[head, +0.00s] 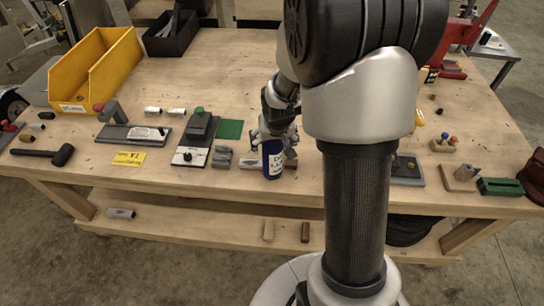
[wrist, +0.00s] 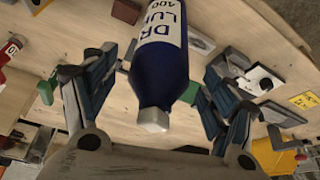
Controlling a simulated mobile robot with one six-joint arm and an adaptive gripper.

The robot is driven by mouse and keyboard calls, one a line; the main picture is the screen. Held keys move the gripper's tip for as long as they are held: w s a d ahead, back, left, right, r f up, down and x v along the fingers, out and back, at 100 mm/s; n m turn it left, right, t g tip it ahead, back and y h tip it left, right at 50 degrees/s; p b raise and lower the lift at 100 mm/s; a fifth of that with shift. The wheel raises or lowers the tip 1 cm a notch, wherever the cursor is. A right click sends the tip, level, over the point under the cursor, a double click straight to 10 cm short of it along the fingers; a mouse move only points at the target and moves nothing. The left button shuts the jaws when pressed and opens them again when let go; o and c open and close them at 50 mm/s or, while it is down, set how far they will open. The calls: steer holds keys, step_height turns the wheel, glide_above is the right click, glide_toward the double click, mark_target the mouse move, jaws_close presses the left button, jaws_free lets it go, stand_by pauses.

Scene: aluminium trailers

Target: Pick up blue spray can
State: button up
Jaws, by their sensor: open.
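The blue spray can (head: 272,160) stands upright near the front edge of the wooden workbench in the head view. It has a white label with dark letters. My gripper (head: 276,135) is at the can, coming down from above and behind it. In the wrist view the can (wrist: 159,65) lies between the two spread fingers of my gripper (wrist: 158,95), with its pale cap (wrist: 150,120) toward the palm. The fingers are open, with a visible gap on both sides of the can. The can's upper part is partly hidden by my gripper in the head view.
The wooden workbench (head: 240,75) holds a yellow bin (head: 98,72), a black tray (head: 171,35), a black mallet (head: 45,154) and a grey fixture with a green knob (head: 198,132) left of the can. A green plate (head: 230,129) lies near it. Small fixtures stand at the right. The bench middle behind is clear.

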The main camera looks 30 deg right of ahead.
steer(key=x, duration=0.3)
steer(key=shift+w+b, duration=0.1)
steer(key=shift+b, duration=0.2)
steer(key=shift+c, duration=0.4)
steer(key=c, duration=1.7)
jaws_close()
steer(key=shift+r, duration=0.15)
